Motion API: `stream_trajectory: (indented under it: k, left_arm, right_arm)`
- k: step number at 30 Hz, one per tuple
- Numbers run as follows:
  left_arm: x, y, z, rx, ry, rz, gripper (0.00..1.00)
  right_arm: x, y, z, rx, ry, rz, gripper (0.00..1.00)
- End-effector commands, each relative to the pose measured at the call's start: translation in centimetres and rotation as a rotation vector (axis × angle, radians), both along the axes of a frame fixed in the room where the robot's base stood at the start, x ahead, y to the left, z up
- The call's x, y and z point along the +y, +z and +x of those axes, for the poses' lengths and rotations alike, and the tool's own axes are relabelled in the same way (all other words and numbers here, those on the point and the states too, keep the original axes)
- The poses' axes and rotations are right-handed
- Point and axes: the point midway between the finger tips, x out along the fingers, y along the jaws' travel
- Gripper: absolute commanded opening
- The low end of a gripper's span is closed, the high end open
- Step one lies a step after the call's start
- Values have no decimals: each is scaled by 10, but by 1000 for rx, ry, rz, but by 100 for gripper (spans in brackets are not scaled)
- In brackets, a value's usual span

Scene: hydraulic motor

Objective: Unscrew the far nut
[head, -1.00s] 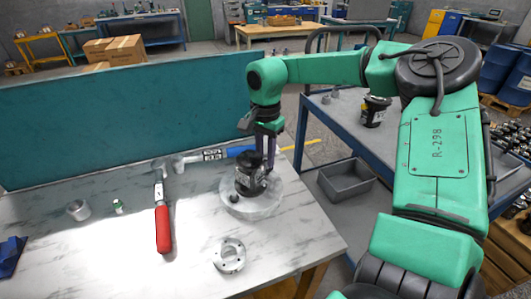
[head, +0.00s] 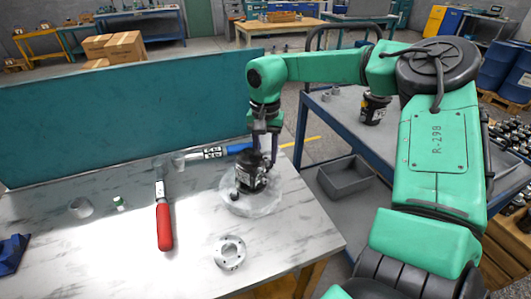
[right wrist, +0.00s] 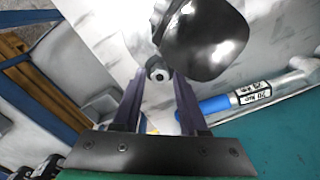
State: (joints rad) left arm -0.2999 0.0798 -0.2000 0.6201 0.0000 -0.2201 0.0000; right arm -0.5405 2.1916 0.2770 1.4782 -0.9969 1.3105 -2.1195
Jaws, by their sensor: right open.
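The black hydraulic motor (head: 250,174) stands on a clear round dish (head: 249,205) on the marble table. In the right wrist view the motor's dark, shiny body (right wrist: 208,42) fills the top middle. A small silver nut (right wrist: 158,74) shows beside it, just beyond and between my right fingertips (right wrist: 160,80). My right gripper also shows in the head view (head: 267,153), pointing down at the motor's far right side. Its jaws are open, and I see no grip on the nut. The far nut is hidden in the head view. My left gripper is out of view.
A blue-handled wrench (head: 222,152) lies behind the motor. A red-handled tool (head: 164,222) lies to the left, and a round silver flange (head: 229,252) in front. A teal panel (head: 130,118) borders the table's back. A grey bin (head: 346,177) is on the cart at right.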

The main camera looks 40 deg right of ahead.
Motion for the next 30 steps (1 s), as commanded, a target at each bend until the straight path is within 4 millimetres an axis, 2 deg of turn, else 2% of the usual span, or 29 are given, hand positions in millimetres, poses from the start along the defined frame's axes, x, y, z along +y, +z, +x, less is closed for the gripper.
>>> stream_trajectory:
  k: [2,9,13,30]
  left_arm:
    - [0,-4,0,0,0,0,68]
    - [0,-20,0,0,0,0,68]
    - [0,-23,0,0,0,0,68]
    - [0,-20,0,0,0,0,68]
  right_arm:
    - [0,-2,0,-1,-67,-1,42]
    - [0,-3,0,-1,-646,-3,42]
    - [0,-2,0,0,-871,0,42]
    - [0,0,0,0,-899,1,42]
